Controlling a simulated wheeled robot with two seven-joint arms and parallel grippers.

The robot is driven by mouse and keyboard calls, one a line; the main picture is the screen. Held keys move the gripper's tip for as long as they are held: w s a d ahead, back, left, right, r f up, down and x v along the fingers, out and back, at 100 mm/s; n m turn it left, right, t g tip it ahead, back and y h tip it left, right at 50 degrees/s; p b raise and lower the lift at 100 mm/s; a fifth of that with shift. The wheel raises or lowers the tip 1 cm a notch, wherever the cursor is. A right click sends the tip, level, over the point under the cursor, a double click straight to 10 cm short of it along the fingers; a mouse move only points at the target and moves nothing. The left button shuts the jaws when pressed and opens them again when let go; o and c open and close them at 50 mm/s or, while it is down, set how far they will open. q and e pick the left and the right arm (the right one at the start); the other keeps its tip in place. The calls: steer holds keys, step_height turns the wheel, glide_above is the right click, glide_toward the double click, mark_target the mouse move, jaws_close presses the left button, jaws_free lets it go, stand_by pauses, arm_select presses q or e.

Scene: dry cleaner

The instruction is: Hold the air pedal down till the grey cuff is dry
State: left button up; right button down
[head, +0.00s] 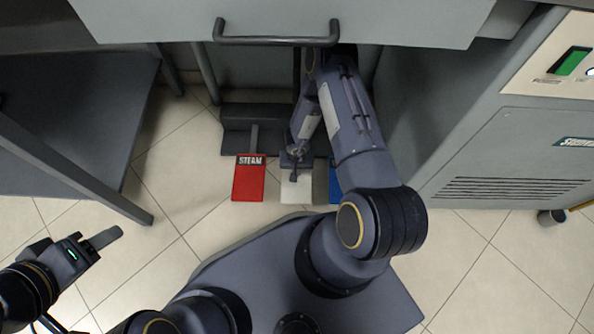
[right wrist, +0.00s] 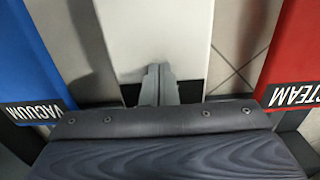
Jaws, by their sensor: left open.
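The middle pedal, cream-white (head: 297,191), lies on the floor between the red STEAM pedal and the blue pedal. I take it as the air pedal; no label of its own shows. It also shows in the right wrist view (right wrist: 157,30). My right gripper (head: 294,176) reaches down over this pedal. In the right wrist view its grey fingers (right wrist: 159,72) are together, with nothing seen between them. I cannot tell whether they touch the pedal or whether it is pressed. My left gripper (head: 104,239) is open and empty at the lower left. The grey cuff is not in view.
The red STEAM pedal (head: 249,180) and blue VACUUM pedal (right wrist: 30,60) flank the middle one closely. A grey drawer front with a dark handle (head: 272,41) overhangs above. A grey cabinet (head: 500,150) stands right, a dark table (head: 75,115) left. Tiled floor is open at lower left.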

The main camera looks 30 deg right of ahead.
step_height(320, 180, up, 9)
steer(key=p, duration=0.7)
steer(key=shift+p, duration=0.35)
steer(key=shift+s, duration=0.1)
stand_by(0.4)
